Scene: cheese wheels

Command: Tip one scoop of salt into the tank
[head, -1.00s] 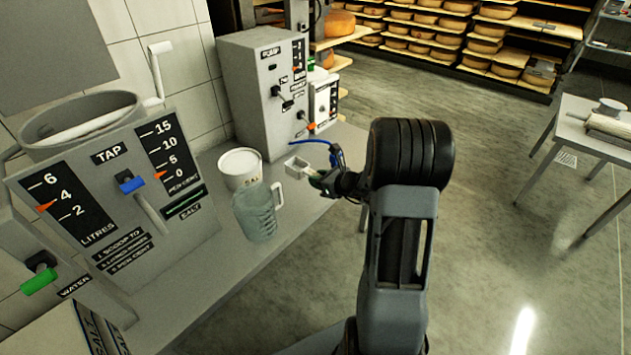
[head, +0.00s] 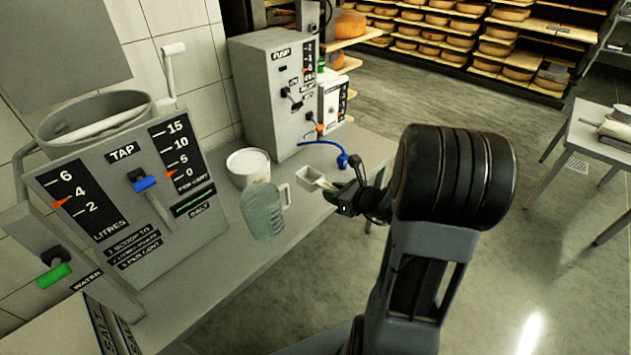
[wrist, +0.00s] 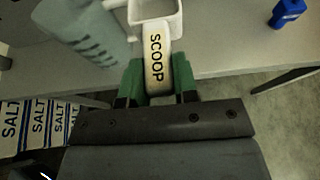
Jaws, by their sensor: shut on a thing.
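My gripper (head: 349,200) is shut on the handle of a white scoop (head: 313,178), out over the counter's right edge. In the wrist view my gripper (wrist: 157,84) grips the handle marked SCOOP (wrist: 156,55). The scoop's bowl is cut off by the top of that view, and I cannot tell whether it holds salt. The tank (head: 130,101) stands at the left, with an open round top. Its front panel has a litres pointer (head: 60,203) near 4 and a salt pointer (head: 172,173) near 0. A white tub (head: 248,168) stands between tank and scoop.
A clear jug (head: 262,211) stands in front of the tub, close left of the scoop. SALT sacks (wrist: 38,125) are below. A side table (head: 590,135) stands right; the floor between is clear.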

